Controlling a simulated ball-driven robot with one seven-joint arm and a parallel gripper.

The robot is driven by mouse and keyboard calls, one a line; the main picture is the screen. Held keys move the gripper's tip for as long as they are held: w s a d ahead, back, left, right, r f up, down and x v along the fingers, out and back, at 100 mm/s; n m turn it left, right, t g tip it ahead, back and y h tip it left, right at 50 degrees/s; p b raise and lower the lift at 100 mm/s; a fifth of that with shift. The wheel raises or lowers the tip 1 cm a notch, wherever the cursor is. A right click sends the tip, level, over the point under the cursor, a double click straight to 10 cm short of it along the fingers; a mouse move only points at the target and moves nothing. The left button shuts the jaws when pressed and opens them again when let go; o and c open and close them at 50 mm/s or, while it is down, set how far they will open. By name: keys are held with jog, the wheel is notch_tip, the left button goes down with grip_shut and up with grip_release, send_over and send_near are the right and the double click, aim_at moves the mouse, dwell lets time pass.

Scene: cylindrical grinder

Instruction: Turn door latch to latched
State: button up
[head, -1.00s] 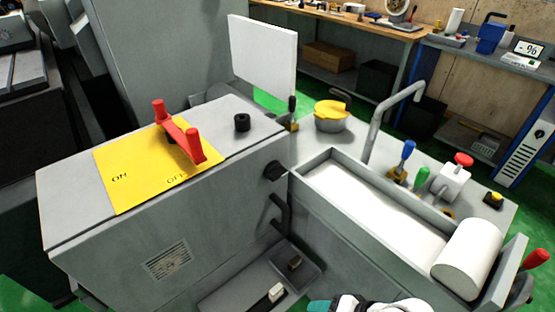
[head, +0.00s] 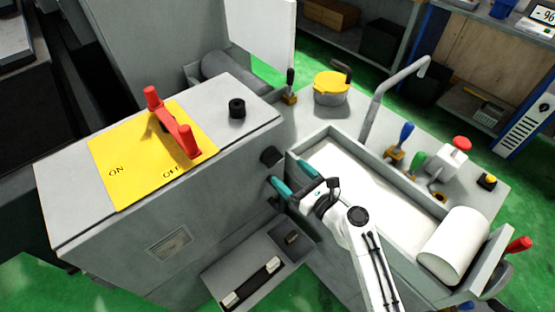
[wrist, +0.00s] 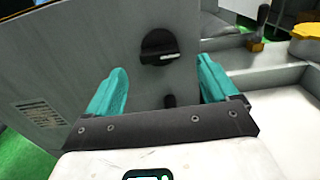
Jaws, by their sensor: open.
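The door latch looks to be the black round knob (head: 270,156) on the grey cabinet's side, close to its top corner. The wrist view shows the knob (wrist: 158,46) with a raised grip bar and a white mark pointing right, about horizontal. My gripper (head: 294,178) is open and empty, with teal fingers spread. In the wrist view my gripper (wrist: 162,67) faces the cabinet side, with the knob ahead between and a little beyond the fingertips, not touching.
A grey-walled trough (head: 368,152) with a white bed lies right of my gripper. A yellow ON/OFF plate (head: 118,172) with a red lever (head: 173,122) is on the cabinet top. Below, an open tray (head: 222,277) holds a black bar with pale ends.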

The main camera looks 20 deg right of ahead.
aim_at(277, 162)
jog(key=x, duration=0.6)
jog(key=c, duration=1.1)
